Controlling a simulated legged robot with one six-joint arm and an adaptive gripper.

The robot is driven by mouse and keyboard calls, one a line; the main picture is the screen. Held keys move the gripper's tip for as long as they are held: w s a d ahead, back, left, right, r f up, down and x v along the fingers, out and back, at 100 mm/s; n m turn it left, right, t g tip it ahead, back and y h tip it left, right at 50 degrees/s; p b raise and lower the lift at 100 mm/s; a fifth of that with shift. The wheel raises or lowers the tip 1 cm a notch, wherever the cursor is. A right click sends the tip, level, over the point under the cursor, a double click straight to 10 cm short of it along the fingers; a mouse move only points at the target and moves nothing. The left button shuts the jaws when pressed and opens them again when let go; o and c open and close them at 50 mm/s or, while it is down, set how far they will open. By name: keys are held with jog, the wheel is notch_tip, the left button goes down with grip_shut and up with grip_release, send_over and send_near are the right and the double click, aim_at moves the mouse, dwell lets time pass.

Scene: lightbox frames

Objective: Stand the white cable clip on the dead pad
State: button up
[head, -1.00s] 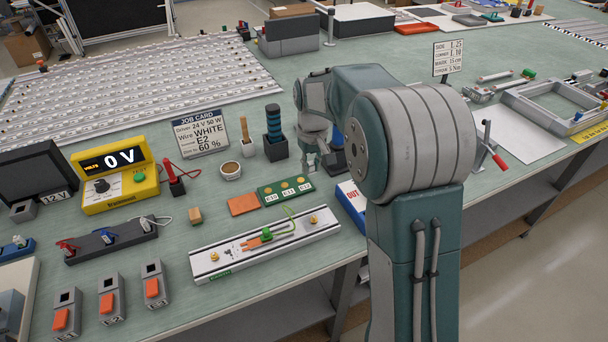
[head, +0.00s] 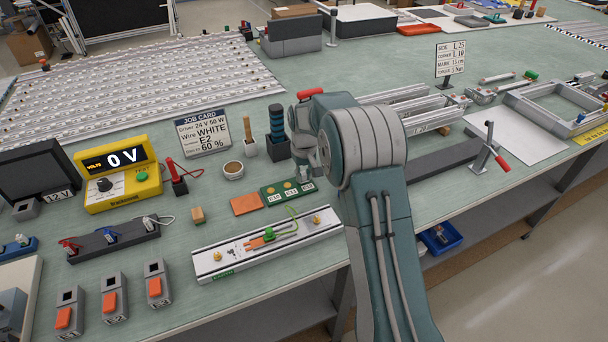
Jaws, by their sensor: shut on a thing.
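A white clip with a white cable (head: 148,223) sits at the right end of a dark rack (head: 90,249), beside a blue and a red one. I cannot tell for sure which pad is the dead one. A green board (head: 284,193) carries several round gold pads with small labels. A white rail (head: 235,256) in front of it has gold contacts and a green clip (head: 269,233). My gripper (head: 317,165) is just beyond the board's right end, mostly hidden by my arm. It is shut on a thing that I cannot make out.
A job card (head: 203,133) reads Wire WHITE, E2. The yellow meter (head: 116,172) shows 0 V. Grey switch boxes (head: 113,300) line the front left.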

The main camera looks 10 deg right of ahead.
aim_at(304, 174)
jog(key=o, duration=0.8)
jog(key=shift+c, duration=0.2)
notch_tip(304, 174, up, 12)
jog(key=s+r+t, duration=0.1)
jog(key=s+r, duration=0.6)
jog(key=r, duration=0.1)
jog(key=s+r+m+t, duration=0.1)
jog(key=s+r+t, duration=0.1)
jog(key=s, duration=0.8)
jog(key=s+r+m+t, duration=0.1)
jog(key=s+r, duration=0.2)
jog(key=s, duration=0.7)
jog(key=s+f+t, duration=0.1)
jog(key=s+f, duration=0.3)
jog(key=s, duration=0.5)
jog(key=shift+s+t, duration=0.3)
